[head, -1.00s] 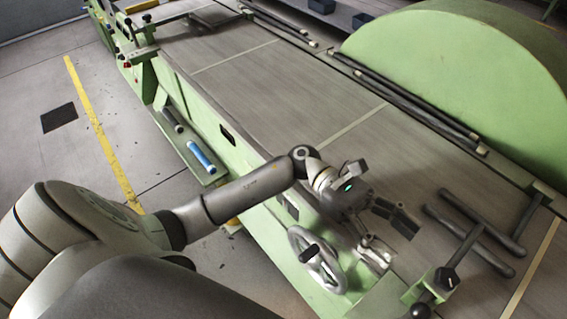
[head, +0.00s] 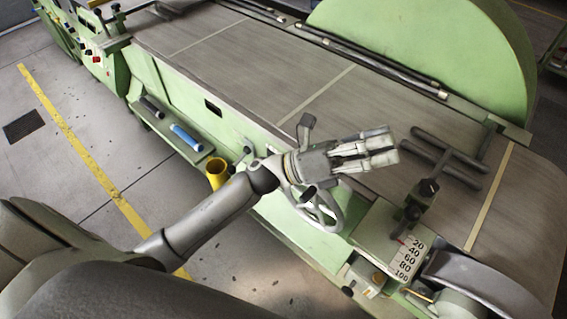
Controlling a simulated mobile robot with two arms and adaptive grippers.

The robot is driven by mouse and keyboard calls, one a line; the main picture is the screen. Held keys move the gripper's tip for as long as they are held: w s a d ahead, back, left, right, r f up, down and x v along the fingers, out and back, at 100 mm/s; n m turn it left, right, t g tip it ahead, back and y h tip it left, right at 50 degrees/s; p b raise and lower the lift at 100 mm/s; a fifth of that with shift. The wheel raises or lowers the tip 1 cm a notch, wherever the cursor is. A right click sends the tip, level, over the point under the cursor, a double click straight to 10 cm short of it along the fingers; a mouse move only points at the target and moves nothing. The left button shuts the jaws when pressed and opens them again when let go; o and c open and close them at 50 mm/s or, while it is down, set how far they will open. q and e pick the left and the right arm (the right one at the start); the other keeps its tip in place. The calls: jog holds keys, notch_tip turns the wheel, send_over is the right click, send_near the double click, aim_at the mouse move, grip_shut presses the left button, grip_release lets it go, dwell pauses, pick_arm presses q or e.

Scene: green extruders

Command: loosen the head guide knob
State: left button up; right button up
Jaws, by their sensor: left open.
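A dark H-shaped guide (head: 452,157) lies over the grey belt at the right. Its arm runs down to a dark knob (head: 428,187) on a green bracket beside a number scale. I take this for the head guide knob; the picture is too small to be certain. My left gripper (head: 390,148) is open and empty above the near edge of the belt. Its fingers point right, up and left of the knob and apart from it. My right gripper is not in view.
A handwheel (head: 334,214) stands below my left gripper on the machine's side. The number scale (head: 408,256) is at the front right. A yellow cup (head: 217,174) and a blue cylinder (head: 187,137) are by the side ledge. A large green drum (head: 430,50) rises behind the belt.

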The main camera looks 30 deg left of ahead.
pick_arm(q)
jog(key=w+a+f+n+t+y, duration=0.2)
jog(key=a+f+n+t+y, duration=0.2)
jog(key=a+n+y, duration=0.65)
jog(key=w+a+f+n+t+y, duration=0.35)
jog(key=n+y, duration=0.35)
jog(key=n, duration=0.8)
jog(key=s+a+f+n+g+y, duration=0.3)
jog(key=s+f+n, duration=0.1)
jog(key=f, duration=0.4)
jog(key=shift+s+a+n, duration=0.25)
jog(key=shift+a+n, duration=0.1)
jog(key=shift+n, duration=0.5)
